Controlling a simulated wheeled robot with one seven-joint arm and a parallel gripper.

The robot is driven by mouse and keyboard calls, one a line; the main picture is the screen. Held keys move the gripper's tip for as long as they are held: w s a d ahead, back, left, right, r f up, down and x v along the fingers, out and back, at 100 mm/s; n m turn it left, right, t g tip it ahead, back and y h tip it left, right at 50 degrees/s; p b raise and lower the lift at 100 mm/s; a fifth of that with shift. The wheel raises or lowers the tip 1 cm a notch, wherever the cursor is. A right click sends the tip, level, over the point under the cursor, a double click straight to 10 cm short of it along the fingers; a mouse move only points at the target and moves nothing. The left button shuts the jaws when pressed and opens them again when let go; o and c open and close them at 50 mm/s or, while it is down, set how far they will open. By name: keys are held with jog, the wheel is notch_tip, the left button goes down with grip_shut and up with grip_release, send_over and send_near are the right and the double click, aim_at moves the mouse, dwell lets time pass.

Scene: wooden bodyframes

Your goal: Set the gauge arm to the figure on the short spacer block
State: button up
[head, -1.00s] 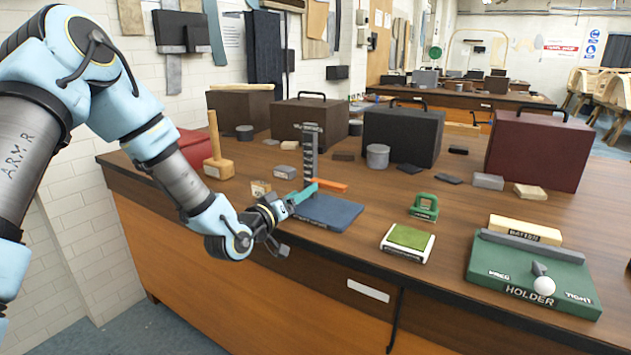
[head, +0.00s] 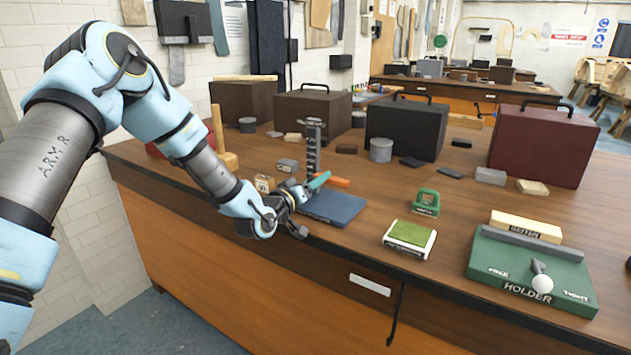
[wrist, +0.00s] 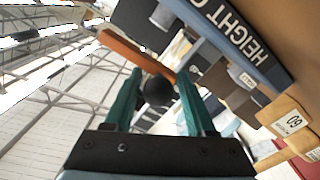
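The height gauge has a dark notched column (head: 312,150) on a blue base (head: 335,208) near the bench's front edge. Its orange arm (head: 338,182) sticks out right of the column, low down, and also shows in the wrist view (wrist: 135,50). My gripper (head: 322,179) is at the gauge, in front of the column. In the wrist view its green fingers (wrist: 160,75) stand apart on either side of a black ball knob (wrist: 158,91), with a narrow gap visible at the right. A wooden block (head: 264,183) left of the gauge carries a label reading 60 in the wrist view (wrist: 291,122).
A grey block (head: 287,165) and a mallet (head: 226,158) stand left of the gauge. A green clamp-like piece (head: 425,201), a green-topped pad (head: 410,238) and a green holder board (head: 530,268) lie to the right. Cases line the back.

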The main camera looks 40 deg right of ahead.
jog(key=shift+s, duration=0.1)
grip_shut()
jog(key=shift+s+d+b, duration=0.1)
jog(key=shift+s+b, duration=0.05)
jog(key=shift+b, duration=0.75)
jog(key=shift+r, duration=0.1)
jog(key=shift+o, duration=1.9)
grip_release()
jog(key=shift+s, duration=0.1)
jog(key=shift+o, duration=0.4)
jog(key=shift+w, duration=0.2)
